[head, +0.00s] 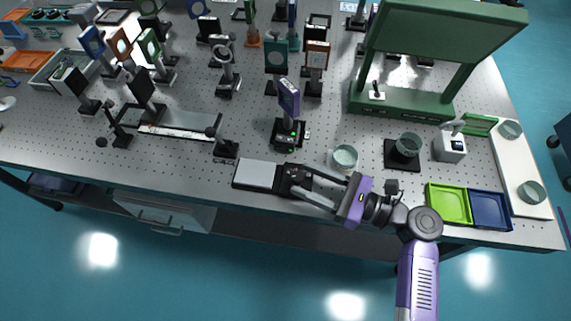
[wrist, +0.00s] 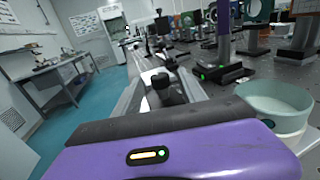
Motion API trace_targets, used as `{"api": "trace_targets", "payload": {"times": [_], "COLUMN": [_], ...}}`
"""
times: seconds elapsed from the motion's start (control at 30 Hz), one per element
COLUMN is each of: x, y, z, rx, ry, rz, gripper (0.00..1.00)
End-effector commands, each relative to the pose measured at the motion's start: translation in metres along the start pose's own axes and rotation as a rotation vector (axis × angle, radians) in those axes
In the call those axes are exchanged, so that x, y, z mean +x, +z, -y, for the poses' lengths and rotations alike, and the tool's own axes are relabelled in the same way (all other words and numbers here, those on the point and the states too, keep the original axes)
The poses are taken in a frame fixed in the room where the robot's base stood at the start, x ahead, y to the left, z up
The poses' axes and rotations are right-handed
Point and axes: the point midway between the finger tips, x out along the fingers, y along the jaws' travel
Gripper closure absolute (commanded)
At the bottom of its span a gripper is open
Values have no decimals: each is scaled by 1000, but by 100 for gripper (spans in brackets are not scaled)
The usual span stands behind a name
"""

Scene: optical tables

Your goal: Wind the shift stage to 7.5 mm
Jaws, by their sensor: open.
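A low stage with a pale grey plate (head: 256,174) and a black end block (head: 291,174) lies at the table's near edge in the head view. I take it to be the shift stage. My gripper (head: 299,181) is open at the block's right end, its two fingers pointing left along the table. In the wrist view a black knob (wrist: 164,88) shows between the fingers of my gripper (wrist: 163,79), apparently with gaps at its sides. I cannot tell whether either finger touches it. No scale reading is legible.
A purple optic on a black base (head: 289,133) stands just behind the stage. A glass dish (head: 345,157) is close behind my gripper and shows at right in the wrist view (wrist: 275,104). Green (head: 449,204) and blue (head: 490,211) trays lie right.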

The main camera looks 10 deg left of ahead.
Motion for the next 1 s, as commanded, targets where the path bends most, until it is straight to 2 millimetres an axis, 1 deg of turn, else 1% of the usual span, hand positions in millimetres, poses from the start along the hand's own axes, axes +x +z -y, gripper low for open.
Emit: {"api": "trace_targets", "payload": {"times": [0.03, 0.2, 0.33, 0.5, 0.73, 0.77, 0.8, 0.87, 0.9, 1.0], "x": [10, 36, 50, 60, 60, 60, 60, 60, 60, 60], "y": [1, 1, 1, 0, 0, 0, 0, 0, 0, 0], "z": [-1, -1, 0, 0, 0, 0, 0, 0, 0, 0], "rx": [0, 0, -1, -1, -1, -1, -1, -1, -1, -1], "ry": [5, 4, 2, 1, 0, 0, 0, 0, 0, 0], "rz": [0, -1, 0, -1, -1, -1, -1, -1, -1, -1], "gripper": [51, 51, 51, 51, 51, 53, 61, 73, 81, 100]}}
